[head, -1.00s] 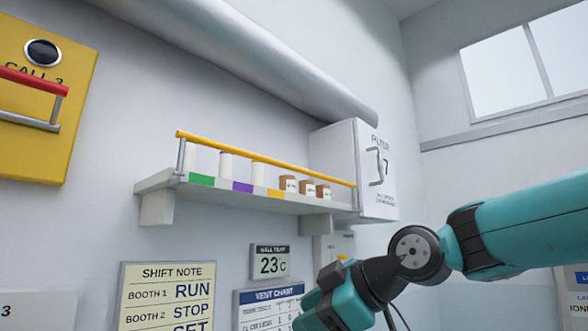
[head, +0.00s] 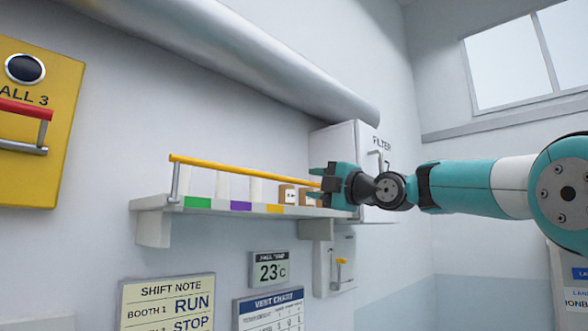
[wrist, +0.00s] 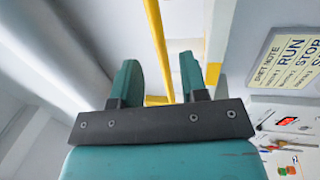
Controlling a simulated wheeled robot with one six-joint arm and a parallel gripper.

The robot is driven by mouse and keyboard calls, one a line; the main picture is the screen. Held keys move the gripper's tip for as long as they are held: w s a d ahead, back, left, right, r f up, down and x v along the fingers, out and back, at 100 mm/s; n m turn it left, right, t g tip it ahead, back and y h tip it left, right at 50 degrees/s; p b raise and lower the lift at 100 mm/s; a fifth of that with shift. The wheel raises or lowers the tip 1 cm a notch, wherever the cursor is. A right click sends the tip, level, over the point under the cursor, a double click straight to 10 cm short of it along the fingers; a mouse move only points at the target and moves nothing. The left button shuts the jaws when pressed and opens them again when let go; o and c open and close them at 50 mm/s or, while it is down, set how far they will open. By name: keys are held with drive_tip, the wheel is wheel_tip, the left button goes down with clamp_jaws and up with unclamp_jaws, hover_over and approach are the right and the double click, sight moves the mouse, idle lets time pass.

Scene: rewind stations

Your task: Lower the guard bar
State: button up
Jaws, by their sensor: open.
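The yellow guard bar (head: 240,170) runs along the front of a wall shelf (head: 152,204), raised above its edge on a grey post at the left end. Its right end is hidden behind my gripper. My gripper (head: 315,184) is open at the right part of the bar, its fingers pointing left. In the wrist view the bar (wrist: 157,40) runs through the gap between the fingers of my gripper (wrist: 159,80). I cannot tell whether either finger touches it.
A white filter cabinet (head: 336,143) is close behind my gripper. A large pipe (head: 230,50) runs above. A yellow call box (head: 50,90) hangs at left.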

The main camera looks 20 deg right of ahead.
sight(301, 182)
drive_tip(key=p+x, duration=0.3)
drive_tip(key=x, duration=0.3)
drive_tip(key=shift+w+a+r, duration=0.1)
drive_tip(key=shift+r, duration=0.1)
drive_tip(key=shift+w+a+p, duration=0.25)
drive_tip(key=shift+w+p, duration=0.05)
drive_tip(key=shift+w, duration=0.1)
drive_tip(key=shift+f, duration=0.1)
clamp_jaws()
